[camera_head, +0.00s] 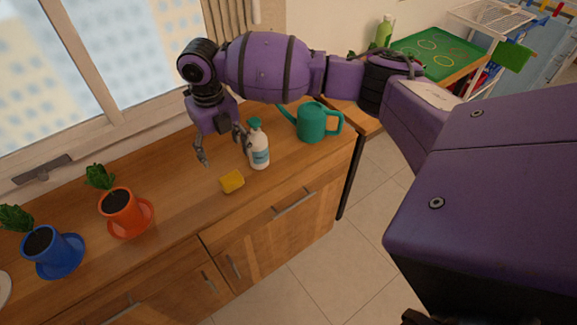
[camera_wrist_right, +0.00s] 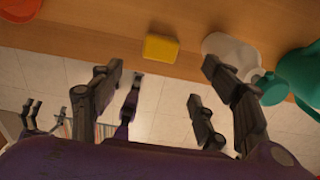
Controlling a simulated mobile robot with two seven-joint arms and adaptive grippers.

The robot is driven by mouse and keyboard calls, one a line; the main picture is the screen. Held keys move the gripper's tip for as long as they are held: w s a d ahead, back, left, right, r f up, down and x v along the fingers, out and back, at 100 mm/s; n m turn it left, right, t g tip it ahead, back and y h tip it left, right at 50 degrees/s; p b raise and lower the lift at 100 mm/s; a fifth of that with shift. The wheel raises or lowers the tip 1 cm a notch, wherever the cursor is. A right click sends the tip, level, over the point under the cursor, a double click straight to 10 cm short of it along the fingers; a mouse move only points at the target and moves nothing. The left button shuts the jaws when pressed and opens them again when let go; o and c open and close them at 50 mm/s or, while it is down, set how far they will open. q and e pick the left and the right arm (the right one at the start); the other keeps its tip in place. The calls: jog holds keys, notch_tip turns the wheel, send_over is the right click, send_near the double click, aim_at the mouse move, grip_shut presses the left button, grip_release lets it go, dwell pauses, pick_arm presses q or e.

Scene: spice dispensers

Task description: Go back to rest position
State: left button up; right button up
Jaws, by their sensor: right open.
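My right gripper (camera_head: 222,146) is above the wooden counter in the head view, its dark fingers spread and empty, beside a white spray bottle with a green top (camera_head: 259,150). In the right wrist view, the gripper (camera_wrist_right: 162,68) has its fingers apart with nothing between them. A yellow sponge (camera_head: 232,181) lies on the counter below the gripper and also shows in the wrist view (camera_wrist_right: 160,48). Small dark finger-like parts show at the left of the wrist view; I cannot tell their state or be sure they are my left gripper.
The wooden counter (camera_head: 185,172) also holds a green watering can (camera_head: 313,122), an orange pot (camera_head: 121,211) and a blue pot (camera_head: 50,251) with plants. A window stands behind at the left. Tiled floor lies open in front of the counter. A green-topped table (camera_head: 438,50) is at back right.

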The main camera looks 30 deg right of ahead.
jog(key=shift+r, duration=0.15)
dwell(0.3)
jog(key=s+a+f+m+y, duration=0.2)
jog(key=s+a+f+m, duration=0.2)
jog(key=s+f+m, duration=0.65)
jog(key=s+a+f+m+y, duration=0.1)
jog(key=s+a+f+m, duration=0.5)
jog(key=s, duration=0.8)
jog(key=s+d+m+h, duration=0.4)
jog(key=s+d+m, duration=1.3)
jog(key=s+m, duration=0.35)
pick_arm(q)
jog(key=shift+w+r+p, duration=0.4)
jog(key=shift+r+p, duration=0.4)
jog(key=shift+r, duration=0.05)
pick_arm(e)
jog(key=w+a+f+n+t+y, duration=0.1)
jog(key=w+a+f+t, duration=0.3)
jog(key=w+f+t, duration=0.4)
jog(key=shift+w+f, duration=0.25)
jog(key=shift+w, duration=0.45)
